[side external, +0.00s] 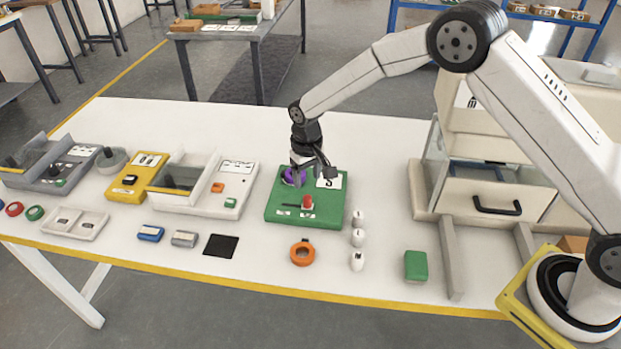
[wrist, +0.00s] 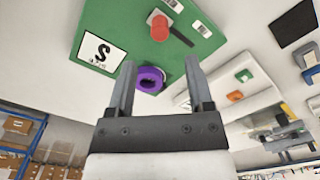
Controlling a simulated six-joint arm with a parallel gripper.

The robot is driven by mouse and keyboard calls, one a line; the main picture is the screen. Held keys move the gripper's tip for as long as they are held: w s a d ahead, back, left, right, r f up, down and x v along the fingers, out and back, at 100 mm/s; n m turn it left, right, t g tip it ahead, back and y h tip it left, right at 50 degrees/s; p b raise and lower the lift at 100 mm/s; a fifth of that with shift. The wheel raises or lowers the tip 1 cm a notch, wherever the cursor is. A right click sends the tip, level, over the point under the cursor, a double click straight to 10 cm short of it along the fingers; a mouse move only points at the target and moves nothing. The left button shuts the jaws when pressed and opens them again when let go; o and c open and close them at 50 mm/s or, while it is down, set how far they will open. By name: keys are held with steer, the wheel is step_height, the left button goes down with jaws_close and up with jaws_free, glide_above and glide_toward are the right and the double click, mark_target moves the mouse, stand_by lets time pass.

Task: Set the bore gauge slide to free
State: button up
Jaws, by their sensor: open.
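A green plate (side external: 275,212) on the white table carries a red knob (side external: 307,202) at the right end of a short black slot (side external: 288,206), apparently the bore gauge and its slide. A purple ring (side external: 289,175) and a white card marked "S" (side external: 330,183) are at the plate's far side. My gripper (side external: 313,172) is low over that far side, open. In the wrist view the ring (wrist: 150,71) shows between the spread fingertips (wrist: 160,64), not visibly gripped. The red knob (wrist: 159,27) is beyond the fingers, at one end of the slot (wrist: 182,37).
Three small white pieces (side external: 358,237) stand right of the plate. An orange ring (side external: 302,253) and a green block (side external: 416,266) lie near the front edge. A white tray device (side external: 205,205) is to the left, a drawer cabinet (side external: 485,205) to the right.

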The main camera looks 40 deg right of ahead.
mark_target(307, 197)
steer(key=shift+f, duration=3.75)
jaws_close()
